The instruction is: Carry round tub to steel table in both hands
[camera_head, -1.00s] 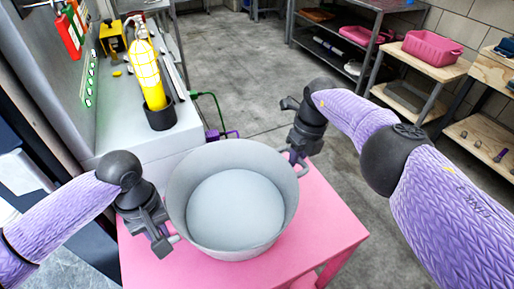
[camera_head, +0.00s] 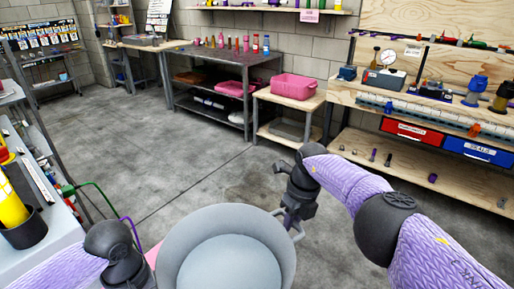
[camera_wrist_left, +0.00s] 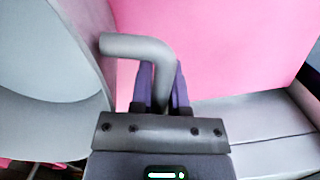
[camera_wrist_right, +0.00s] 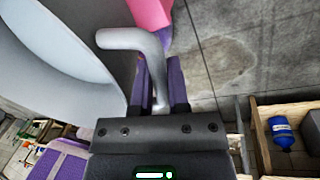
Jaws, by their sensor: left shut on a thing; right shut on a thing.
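The round grey tub (camera_head: 225,222) is at the bottom centre of the head view, its lower part cut off. My right gripper (camera_head: 293,226) is at the tub's right handle; in the right wrist view its fingers are shut around the bent grey handle (camera_wrist_right: 125,39). My left gripper (camera_wrist_left: 160,92) is shut around the other handle (camera_wrist_left: 130,45) in the left wrist view; its fingertips are cut off in the head view. The tub looks level. The dark steel table (camera_head: 262,67), with bottles on top, stands across the room at the back.
A pink table (camera_head: 151,257) shows at the tub's left; bare floor lies to its right. A wooden stand with a pink bin (camera_head: 293,87) adjoins the steel table. A long workbench (camera_head: 445,115) lines the right. The concrete floor (camera_head: 170,150) between is clear.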

